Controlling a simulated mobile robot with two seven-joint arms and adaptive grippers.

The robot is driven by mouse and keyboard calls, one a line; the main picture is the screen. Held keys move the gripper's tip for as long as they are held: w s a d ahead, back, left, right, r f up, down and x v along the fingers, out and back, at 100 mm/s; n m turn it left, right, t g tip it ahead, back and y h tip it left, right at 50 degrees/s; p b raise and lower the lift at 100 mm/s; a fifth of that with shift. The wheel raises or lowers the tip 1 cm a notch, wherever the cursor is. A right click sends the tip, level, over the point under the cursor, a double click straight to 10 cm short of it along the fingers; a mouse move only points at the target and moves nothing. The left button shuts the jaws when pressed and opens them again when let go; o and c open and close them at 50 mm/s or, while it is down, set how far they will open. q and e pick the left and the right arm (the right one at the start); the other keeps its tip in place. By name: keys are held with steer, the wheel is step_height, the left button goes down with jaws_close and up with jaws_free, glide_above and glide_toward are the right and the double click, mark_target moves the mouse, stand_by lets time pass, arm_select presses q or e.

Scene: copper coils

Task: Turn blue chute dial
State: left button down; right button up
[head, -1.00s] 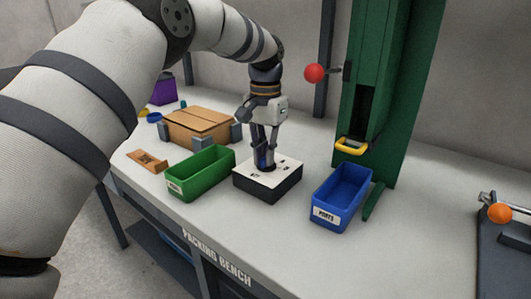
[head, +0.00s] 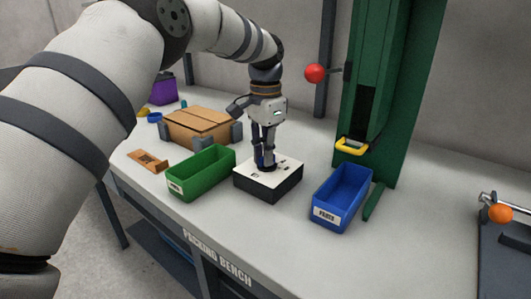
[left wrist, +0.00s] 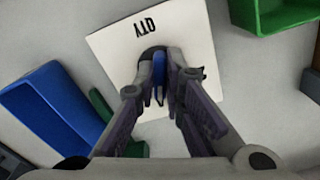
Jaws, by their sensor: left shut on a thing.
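The control box (head: 268,186) has a white top and dark sides and stands on the bench between two bins. Its white top (left wrist: 115,50) also shows in the left wrist view, with an upside-down "QTY" label. My left gripper (head: 265,164) points down onto the box top. Its fingers (left wrist: 167,70) are shut on the blue dial (left wrist: 159,66), which shows as a narrow blue strip between them. The fingers hide most of the dial, so its pointing direction cannot be told. My right gripper is not in view.
A green bin (head: 203,175) stands close left of the box, a blue bin (head: 342,197) to its right. A cardboard carton (head: 198,127) lies behind the green bin. A green press-like column (head: 400,90) with a red ball knob (head: 315,74) rises behind.

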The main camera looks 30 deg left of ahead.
arm_select(q)
steer(key=c, duration=1.7)
jaws_free()
step_height(320, 180, up, 12)
steer(key=shift+f, duration=0.1)
